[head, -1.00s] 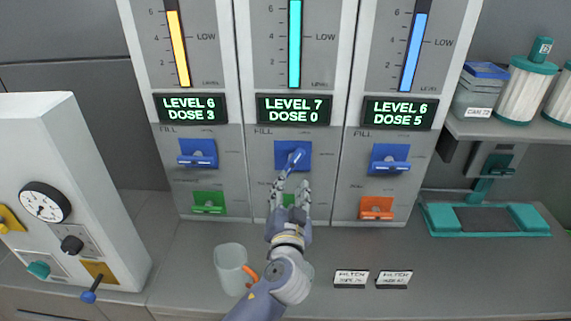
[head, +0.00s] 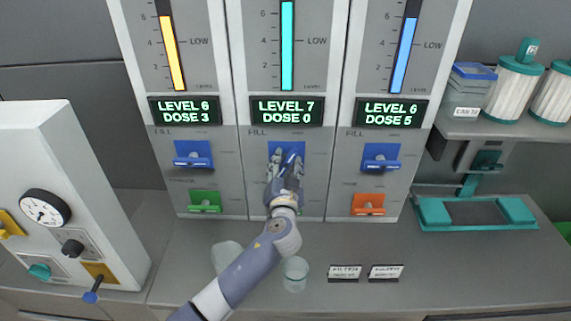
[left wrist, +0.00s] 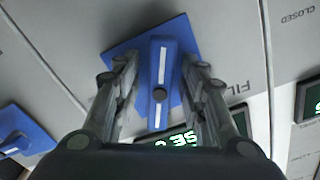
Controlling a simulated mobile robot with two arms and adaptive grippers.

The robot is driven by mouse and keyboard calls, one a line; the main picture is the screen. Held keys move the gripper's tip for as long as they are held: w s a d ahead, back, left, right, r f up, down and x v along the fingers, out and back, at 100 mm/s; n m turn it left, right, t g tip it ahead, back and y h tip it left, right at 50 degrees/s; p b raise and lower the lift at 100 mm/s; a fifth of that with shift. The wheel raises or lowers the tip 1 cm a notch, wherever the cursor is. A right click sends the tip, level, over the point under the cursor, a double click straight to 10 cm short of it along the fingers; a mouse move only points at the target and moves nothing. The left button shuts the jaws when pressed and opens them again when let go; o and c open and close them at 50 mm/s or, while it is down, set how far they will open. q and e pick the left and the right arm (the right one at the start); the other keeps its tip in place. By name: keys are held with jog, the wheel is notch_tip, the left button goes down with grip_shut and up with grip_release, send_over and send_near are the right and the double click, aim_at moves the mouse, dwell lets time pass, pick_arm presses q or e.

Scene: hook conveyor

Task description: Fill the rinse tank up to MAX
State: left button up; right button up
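The middle tank panel has a teal level bar (head: 287,45) and a display (head: 286,111) reading LEVEL 7, DOSE 0. Below it is a blue FILL valve (head: 274,149), partly hidden by my gripper. My left gripper (head: 287,168) is at this valve. In the left wrist view, the blue lever (left wrist: 159,80) with a white stripe lies between the two open fingers (left wrist: 162,95), with gaps on both sides. My right gripper is not in view. Which tank is the rinse tank cannot be read, and the MAX mark is not visible.
The left panel has a yellow bar (head: 172,53) and LEVEL 6, DOSE 3; the right has a blue bar (head: 406,55) and LEVEL 6, DOSE 5. Clear cups (head: 295,274) stand near my arm. A gauge box (head: 70,190) is left; filter canisters (head: 515,88) are right.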

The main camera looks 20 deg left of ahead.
pick_arm(q)
grip_shut()
jog(key=shift+m, duration=1.2)
jog(key=m, duration=0.2)
jog(key=shift+a+r+m, duration=0.1)
jog(key=shift+r+m, duration=0.05)
jog(key=shift+m, duration=0.15)
jog(key=m, duration=0.3)
jog(key=shift+s+m, duration=0.1)
jog(key=shift+m, duration=0.2)
jog(key=shift+r+m+p, duration=0.1)
jog(key=shift+m+p, duration=0.4)
jog(key=shift+m, duration=0.9)
